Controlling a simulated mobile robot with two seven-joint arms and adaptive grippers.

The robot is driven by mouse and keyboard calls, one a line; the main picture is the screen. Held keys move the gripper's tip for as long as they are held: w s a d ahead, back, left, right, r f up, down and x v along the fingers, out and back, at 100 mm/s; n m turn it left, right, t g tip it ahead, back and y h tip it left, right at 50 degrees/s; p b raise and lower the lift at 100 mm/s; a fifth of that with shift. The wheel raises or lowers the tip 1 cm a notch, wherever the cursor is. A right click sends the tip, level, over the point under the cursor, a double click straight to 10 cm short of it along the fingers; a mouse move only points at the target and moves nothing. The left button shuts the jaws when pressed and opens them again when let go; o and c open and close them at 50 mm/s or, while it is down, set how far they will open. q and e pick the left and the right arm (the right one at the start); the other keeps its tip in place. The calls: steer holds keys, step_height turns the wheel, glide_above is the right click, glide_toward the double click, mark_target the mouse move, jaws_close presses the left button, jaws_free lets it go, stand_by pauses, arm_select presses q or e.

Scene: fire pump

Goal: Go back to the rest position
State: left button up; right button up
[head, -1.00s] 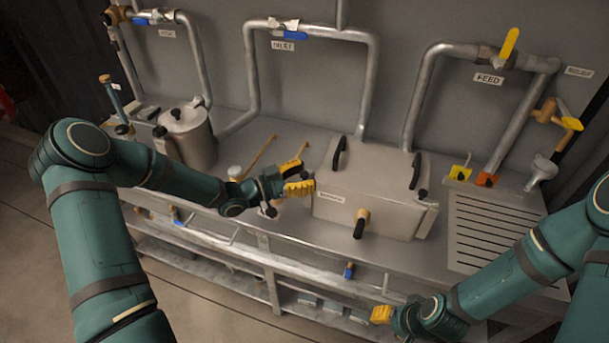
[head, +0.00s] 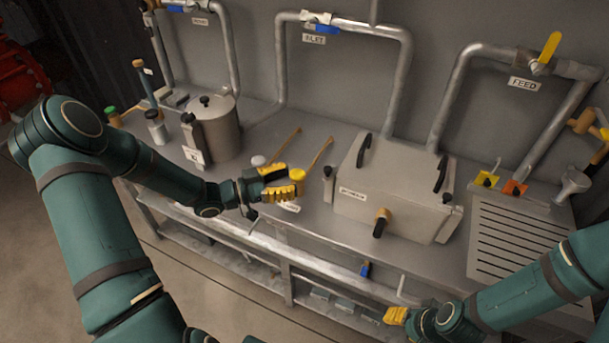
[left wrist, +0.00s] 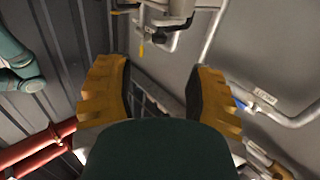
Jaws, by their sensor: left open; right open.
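My left gripper (head: 280,185) is open and empty in the head view, over the front part of the steel counter, left of the metal box (head: 388,192) with black handles. Its two yellow-padded fingers also stand apart in the left wrist view (left wrist: 160,95), with nothing between them. My right gripper (head: 397,316) is low at the lower right in the head view, in front of the counter's front edge. Only its yellow finger pads show there, and nothing is seen held in it.
A steel pot (head: 213,130) stands at the counter's left. Two thin rods with yellow-brown ends lie behind my left gripper. A slotted drain board (head: 515,240) and a funnel (head: 572,186) are at the right. Pipes with valves run along the wall. Floor is free at the left front.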

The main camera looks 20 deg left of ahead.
arm_select(q)
steer(key=shift+s+a, duration=0.45)
steer(key=shift+a, duration=0.05)
steer(key=d+f+n+y, duration=0.2)
steer(key=d+f, duration=0.1)
steer(key=d+f+n+g+y, duration=0.1)
steer(key=d+f+n+y, duration=0.1)
steer(key=d+f+n, duration=0.1)
steer(key=d+f+n+g+y, duration=0.1)
steer(key=d+f+n, duration=0.1)
steer(key=d+f, duration=0.2)
steer(key=shift+w+d+f+n+y, duration=0.3)
steer(key=shift+d+y, duration=0.1)
steer(key=shift+d, duration=0.2)
steer(key=s+d+f+n+g+y, duration=0.2)
steer(key=s+d+f+g, duration=0.1)
steer(key=s, duration=0.4)
steer(key=s+d+f+n+g+y, duration=0.1)
steer(key=s+d+f+g, duration=0.2)
steer(key=s+f+g, duration=0.2)
steer(key=s, duration=0.3)
steer(key=shift+s+n+y, duration=0.2)
steer(key=shift+n+y, duration=0.2)
